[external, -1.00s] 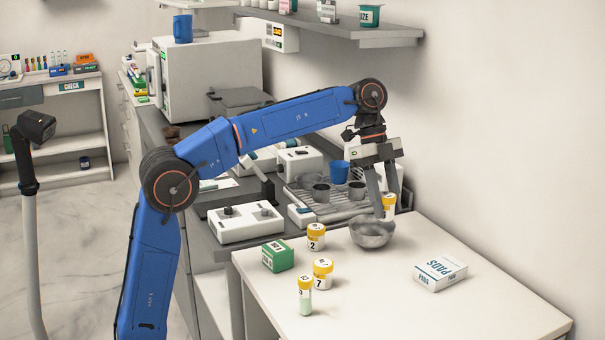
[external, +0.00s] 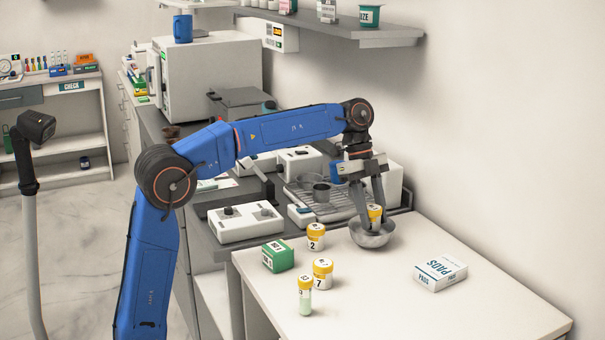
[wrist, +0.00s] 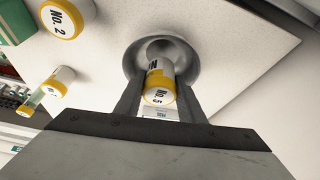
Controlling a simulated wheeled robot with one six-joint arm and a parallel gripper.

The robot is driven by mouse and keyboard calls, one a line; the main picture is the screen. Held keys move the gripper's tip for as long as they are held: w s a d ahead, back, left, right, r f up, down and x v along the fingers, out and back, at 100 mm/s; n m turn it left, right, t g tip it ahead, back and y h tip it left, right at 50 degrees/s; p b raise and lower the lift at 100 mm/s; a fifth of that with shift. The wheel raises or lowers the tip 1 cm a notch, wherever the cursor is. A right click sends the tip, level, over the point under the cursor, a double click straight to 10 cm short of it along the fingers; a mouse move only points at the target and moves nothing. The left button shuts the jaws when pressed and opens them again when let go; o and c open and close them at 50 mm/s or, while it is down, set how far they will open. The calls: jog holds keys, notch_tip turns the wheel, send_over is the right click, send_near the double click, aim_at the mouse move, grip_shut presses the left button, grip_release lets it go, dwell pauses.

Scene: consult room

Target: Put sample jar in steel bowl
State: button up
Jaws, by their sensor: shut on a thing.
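My gripper (external: 371,216) is shut on a sample jar with a yellow-rimmed lid (external: 375,212). In the wrist view the held jar (wrist: 158,82) shows "No. 5" on its lid, between my two fingers. The steel bowl (external: 362,236) stands on the white table near its back edge. The jar is over the bowl, with its lower part hidden behind the bowl's rim and a finger. In the wrist view the bowl (wrist: 187,62) lies just beyond the jar. I cannot tell whether the jar touches the bowl's bottom.
Jars 2 (external: 316,237) and 7 (external: 322,273) stand left of the bowl, with a green-filled vial (external: 305,296) and a green box (external: 277,256). A white pads box (external: 440,273) lies right. The table's right front is clear.

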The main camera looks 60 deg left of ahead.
aim_at(372, 226)
jog(key=shift+f, duration=1.65)
jog(key=shift+f, duration=0.1)
jog(key=o, duration=0.8)
jog(key=shift+c, duration=0.2)
jog(key=v, duration=1.2)
jog(key=shift+d, duration=0.1)
